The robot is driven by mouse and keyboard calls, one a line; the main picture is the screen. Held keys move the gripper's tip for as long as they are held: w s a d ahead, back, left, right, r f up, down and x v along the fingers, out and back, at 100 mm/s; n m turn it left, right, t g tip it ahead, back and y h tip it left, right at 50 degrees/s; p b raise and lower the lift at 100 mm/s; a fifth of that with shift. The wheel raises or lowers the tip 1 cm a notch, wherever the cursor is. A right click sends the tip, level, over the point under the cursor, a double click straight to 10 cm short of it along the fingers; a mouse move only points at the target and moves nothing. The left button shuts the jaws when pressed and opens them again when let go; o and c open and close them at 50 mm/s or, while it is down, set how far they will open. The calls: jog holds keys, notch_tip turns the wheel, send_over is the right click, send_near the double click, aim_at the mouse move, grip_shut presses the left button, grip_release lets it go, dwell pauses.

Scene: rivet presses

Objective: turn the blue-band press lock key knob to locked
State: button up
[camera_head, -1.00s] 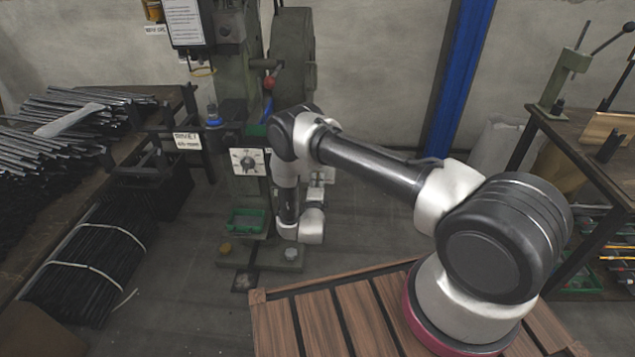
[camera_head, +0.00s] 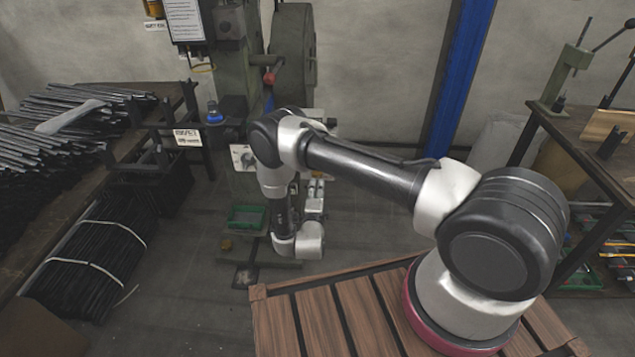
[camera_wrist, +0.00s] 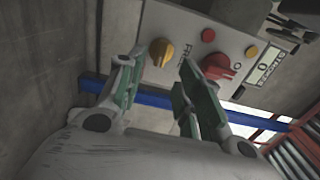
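In the wrist view a pale control panel (camera_wrist: 190,25) carries a yellow knob (camera_wrist: 160,51) beside the lettering FREE, and a red knob (camera_wrist: 217,67) to its right. The yellow knob appears to be the lock key knob; its exact setting is too small to tell. My gripper (camera_wrist: 158,68) is open and empty, its two green-padded fingers apart, with the yellow knob showing between and just beyond the tips. I cannot tell whether they touch it.
The panel also has a red button (camera_wrist: 208,35), an orange button (camera_wrist: 251,51) and a strokes counter (camera_wrist: 264,66). A rack of dark rods (camera_head: 60,140) stands left of the press. A blue post (camera_head: 460,80) and a workbench (camera_head: 590,150) are to the right.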

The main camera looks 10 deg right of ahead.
jog(key=v, duration=0.5)
dwell(0.4)
